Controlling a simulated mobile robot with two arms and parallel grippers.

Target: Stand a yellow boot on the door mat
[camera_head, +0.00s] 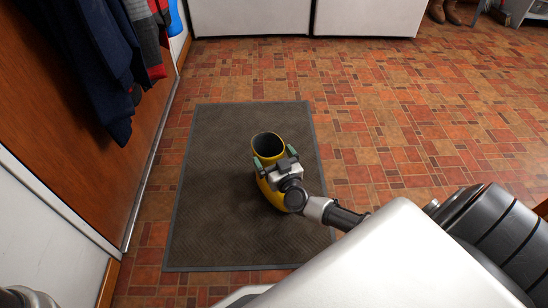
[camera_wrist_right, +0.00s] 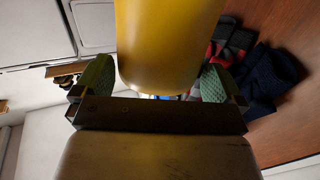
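A yellow boot (camera_head: 268,190) is over the middle of the dark grey door mat (camera_head: 205,215). It looks upright, its dark opening facing up. Its lower part is partly hidden by my right gripper (camera_head: 276,158), so I cannot tell whether the sole touches the mat. The right gripper has its green pads on either side of the boot. My left gripper is not in view.
Coats (camera_head: 95,60) hang on the brown door (camera_head: 55,120) at the left. White cabinets (camera_head: 250,18) stand at the back. Brown boots (camera_head: 455,11) stand near a grey rack at the top right. The tiled floor (camera_head: 420,120) right of the mat is clear.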

